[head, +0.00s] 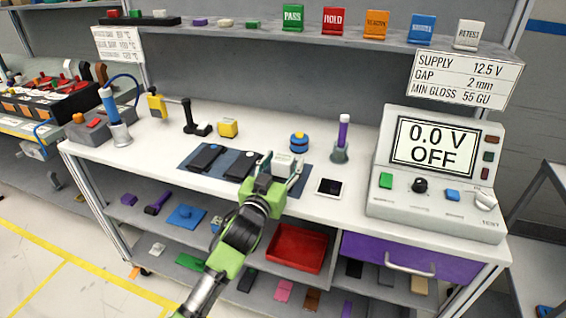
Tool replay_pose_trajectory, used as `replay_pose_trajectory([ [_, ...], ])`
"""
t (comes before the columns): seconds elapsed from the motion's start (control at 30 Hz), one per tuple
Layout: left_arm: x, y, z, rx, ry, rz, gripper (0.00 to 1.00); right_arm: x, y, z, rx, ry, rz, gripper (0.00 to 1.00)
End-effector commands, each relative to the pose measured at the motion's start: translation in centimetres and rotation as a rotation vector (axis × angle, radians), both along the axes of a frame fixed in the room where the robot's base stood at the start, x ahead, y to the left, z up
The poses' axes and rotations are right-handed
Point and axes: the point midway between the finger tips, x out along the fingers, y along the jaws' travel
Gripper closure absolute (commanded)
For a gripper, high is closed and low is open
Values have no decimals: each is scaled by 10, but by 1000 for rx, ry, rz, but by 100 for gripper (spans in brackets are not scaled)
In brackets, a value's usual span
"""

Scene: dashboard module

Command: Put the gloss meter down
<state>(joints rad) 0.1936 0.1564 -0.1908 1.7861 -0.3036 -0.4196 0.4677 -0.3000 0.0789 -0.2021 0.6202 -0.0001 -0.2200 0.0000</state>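My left gripper (281,168) reaches over the workbench from below. Its two fingers stand on either side of a small white box-shaped device (283,160), which I take to be the gloss meter, and appear to grip it. The device is over the right part of the dark blue mat (316,180). Whether its underside touches the mat is hidden by the gripper. My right gripper is not in view.
Two dark modules (205,158) lie on the mat, left of the gripper. A tester (436,175) reading "0.0 V OFF" stands right.

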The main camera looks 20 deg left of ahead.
Motion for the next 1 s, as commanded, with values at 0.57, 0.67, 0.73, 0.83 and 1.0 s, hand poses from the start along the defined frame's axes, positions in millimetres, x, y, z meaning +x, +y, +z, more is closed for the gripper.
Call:
replay_pose_trajectory([
  [0.57, -23, 0, 5, -1, 3, -1, 45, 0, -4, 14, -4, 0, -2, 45],
  [0.67, -43, 1, 5, -3, 4, -1, 45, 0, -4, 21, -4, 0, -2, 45],
  [0.73, -58, 2, 5, -4, 5, 0, 45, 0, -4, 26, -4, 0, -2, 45],
  [0.83, -77, 2, 4, -2, 3, 0, 45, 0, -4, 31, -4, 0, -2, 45],
  [1.0, -104, 4, 4, -2, 2, 1, 45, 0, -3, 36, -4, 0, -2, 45],
])
